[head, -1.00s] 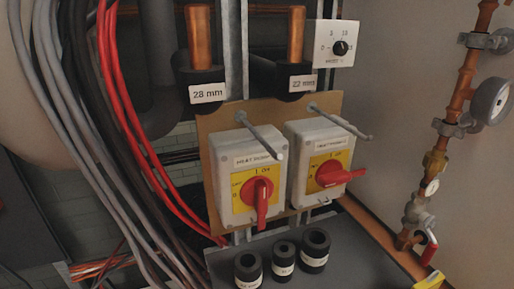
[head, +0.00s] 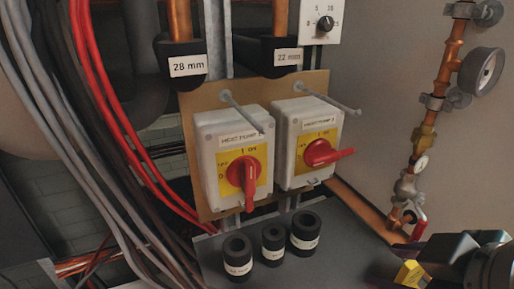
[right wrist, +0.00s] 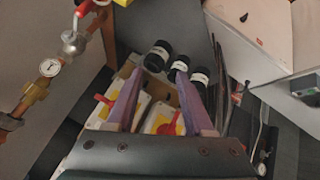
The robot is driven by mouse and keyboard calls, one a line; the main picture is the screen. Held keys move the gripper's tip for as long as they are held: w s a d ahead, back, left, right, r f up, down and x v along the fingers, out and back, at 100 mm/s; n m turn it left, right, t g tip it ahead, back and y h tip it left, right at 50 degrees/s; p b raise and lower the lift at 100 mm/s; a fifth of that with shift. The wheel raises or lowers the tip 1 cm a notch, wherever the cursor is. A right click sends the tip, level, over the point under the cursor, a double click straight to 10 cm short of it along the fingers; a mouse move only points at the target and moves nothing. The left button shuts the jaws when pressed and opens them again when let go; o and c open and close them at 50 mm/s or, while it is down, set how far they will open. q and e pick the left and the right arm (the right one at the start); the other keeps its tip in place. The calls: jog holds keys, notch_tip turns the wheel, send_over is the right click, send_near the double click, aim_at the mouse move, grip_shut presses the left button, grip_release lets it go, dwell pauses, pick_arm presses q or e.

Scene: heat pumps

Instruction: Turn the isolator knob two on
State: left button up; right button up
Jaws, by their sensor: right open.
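Two grey isolator boxes with yellow plates and red knobs sit side by side on a tan board (head: 190,110). The right box, labelled heat pump 2, has its red knob (head: 322,153) with the handle pointing right. The left box's knob (head: 243,172) has its handle pointing down. My right gripper (head: 410,272) is at the lower right, apart from both boxes. In the right wrist view its two fingers (right wrist: 160,75) are spread with nothing gripped. The boxes appear upside down there, partly hidden by the fingers, with knob two (right wrist: 103,98) at left. My left gripper is not in view.
Several black insulation pieces stand on the dark shelf (head: 345,235) below the boxes. Two long screws (head: 330,100) stick out above the boxes. Copper pipe with a gauge (head: 482,70) and red-handled valve (head: 418,230) runs at right. Cables hang at left.

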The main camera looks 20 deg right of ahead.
aim_at(328, 161)
jog(key=w+d+n+t, duration=0.1)
jog(key=w+n+t, duration=0.2)
jog(key=w+n, duration=0.1)
jog(key=w+d+r+n+t+y+b, duration=0.1)
jog(key=w+n+t, duration=0.2)
jog(key=w+n, duration=0.2)
jog(key=w+d+r+n+t+y, duration=0.1)
jog(key=w+n+t, duration=0.3)
jog(key=w, duration=0.3)
jog(key=shift+w+d+r+n+b, duration=0.15)
jog(key=shift+w+r+n+b, duration=0.1)
jog(key=shift+n+b, duration=0.2)
jog(key=shift+w, duration=0.4)
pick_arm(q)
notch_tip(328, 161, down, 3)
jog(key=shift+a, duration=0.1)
pick_arm(e)
grip_shut()
